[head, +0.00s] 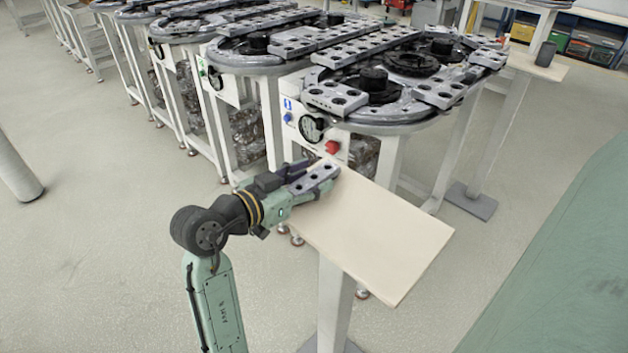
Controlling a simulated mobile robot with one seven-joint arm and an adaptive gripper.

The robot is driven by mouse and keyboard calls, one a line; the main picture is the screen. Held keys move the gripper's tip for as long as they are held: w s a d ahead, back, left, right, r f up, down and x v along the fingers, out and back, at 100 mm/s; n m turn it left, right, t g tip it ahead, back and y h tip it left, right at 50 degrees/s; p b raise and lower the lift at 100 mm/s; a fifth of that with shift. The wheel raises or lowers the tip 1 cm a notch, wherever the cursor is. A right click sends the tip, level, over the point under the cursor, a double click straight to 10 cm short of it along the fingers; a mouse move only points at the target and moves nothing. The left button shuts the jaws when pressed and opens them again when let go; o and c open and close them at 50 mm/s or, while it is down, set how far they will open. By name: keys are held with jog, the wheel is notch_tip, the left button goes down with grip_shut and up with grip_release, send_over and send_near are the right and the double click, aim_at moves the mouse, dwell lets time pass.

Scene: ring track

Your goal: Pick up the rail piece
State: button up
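The rail piece (315,179) is a short grey block with a row of dark round holes in its top. It is at the back left corner of a small pale table (385,235). My gripper (313,181) reaches it from the left, with a finger along each long side. The fingers look closed against the piece, and the piece fills the space between them. Its near end reaches past the table's left edge. Whether it rests on the tabletop or is slightly above it cannot be told. The finger contact is too small to see clearly.
Oval ring tracks (400,112) on white frames stand behind the table, carrying several grey rail pieces and dark round parts. A red button (332,147) is on the nearest frame, close behind the gripper. The rest of the small tabletop is bare. Open floor lies left.

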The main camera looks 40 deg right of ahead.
grip_shut()
dwell(0.4)
jog(key=shift+r, duration=0.1)
